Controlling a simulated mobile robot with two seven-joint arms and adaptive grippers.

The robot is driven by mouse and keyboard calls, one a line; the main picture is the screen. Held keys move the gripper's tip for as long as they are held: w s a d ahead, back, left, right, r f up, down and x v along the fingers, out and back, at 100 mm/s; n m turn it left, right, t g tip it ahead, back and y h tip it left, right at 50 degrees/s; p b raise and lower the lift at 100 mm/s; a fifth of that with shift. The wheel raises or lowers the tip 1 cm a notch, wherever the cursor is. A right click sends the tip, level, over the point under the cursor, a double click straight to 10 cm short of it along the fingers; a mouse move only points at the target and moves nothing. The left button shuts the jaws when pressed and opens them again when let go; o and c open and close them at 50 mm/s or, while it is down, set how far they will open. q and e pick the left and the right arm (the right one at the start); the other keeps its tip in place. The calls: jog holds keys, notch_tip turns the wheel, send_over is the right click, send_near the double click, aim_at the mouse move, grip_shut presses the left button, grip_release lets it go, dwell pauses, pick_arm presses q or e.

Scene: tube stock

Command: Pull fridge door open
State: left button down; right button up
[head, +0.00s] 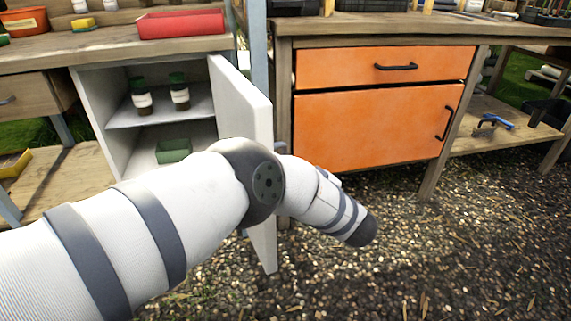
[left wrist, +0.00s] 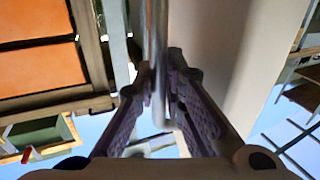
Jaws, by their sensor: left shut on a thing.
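The white fridge door (head: 243,105) stands swung open, its lower part partly hidden by my left arm. Inside the white fridge (head: 97,120), dark bottles stand on the shelf (head: 192,107) and a green box (head: 173,150) sits lower down. In the left wrist view, my left gripper (left wrist: 167,100) is shut on the door's metal handle (left wrist: 157,40), with a finger on either side of the bar. The pale door face (left wrist: 212,45) is beside it. My left gripper cannot be made out in the head view. My right gripper is in neither view.
An orange cabinet (head: 370,125) with dark handles stands right of the door under a wooden bench (head: 400,25). A red tray (head: 180,23) lies on the left bench top. The gravel ground (head: 420,260) in front is clear.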

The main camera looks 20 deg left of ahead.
pick_arm(q)
jog(key=c, duration=1.9)
grip_release()
jog(key=shift+a, duration=0.1)
jog(key=v, duration=1.2)
jog(key=shift+f, duration=0.1)
